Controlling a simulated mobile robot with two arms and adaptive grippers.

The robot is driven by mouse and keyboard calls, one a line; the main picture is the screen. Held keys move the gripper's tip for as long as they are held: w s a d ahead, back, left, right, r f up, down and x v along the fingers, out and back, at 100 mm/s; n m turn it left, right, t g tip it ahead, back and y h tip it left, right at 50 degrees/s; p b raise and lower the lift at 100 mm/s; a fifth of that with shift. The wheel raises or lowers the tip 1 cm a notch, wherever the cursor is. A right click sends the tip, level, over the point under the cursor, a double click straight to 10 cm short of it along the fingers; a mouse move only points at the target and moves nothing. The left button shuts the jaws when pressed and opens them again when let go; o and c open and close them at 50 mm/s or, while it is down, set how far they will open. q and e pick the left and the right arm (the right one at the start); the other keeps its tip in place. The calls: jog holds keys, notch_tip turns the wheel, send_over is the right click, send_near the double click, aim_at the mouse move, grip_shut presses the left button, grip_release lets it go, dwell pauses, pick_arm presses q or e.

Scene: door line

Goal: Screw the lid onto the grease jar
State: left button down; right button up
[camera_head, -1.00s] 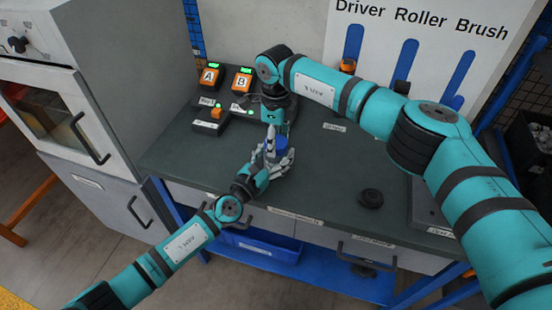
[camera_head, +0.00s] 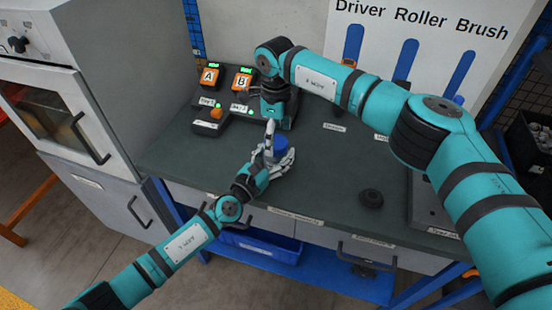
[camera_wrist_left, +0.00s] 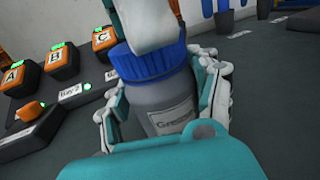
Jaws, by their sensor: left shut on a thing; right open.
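The grease jar (camera_wrist_left: 165,108) is a grey bottle-like jar with a "Grease" label, standing upright. My left gripper (camera_head: 280,160) is shut around its body, with fingers on both sides in the left wrist view (camera_wrist_left: 165,112). The ribbed blue lid (camera_wrist_left: 155,65) sits on top of the jar; it also shows in the head view (camera_head: 281,143). How tightly it is seated cannot be told. My right gripper (camera_head: 272,118) is open just above and behind the lid, pointing down. A pale finger part covers some of the lid's top in the wrist view.
A black station (camera_head: 215,113) with orange bays A and B (camera_head: 242,79) and an orange button stands behind left on the bench (camera_head: 325,165). A black round piece (camera_head: 370,198) lies at right. The bench between is clear. A grey cabinet (camera_head: 95,120) stands left.

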notch_tip(320, 180, up, 10)
jog(key=shift+r, duration=0.2)
pick_arm(q)
jog(key=shift+c, duration=0.9)
grip_release()
jog(key=v, duration=1.2)
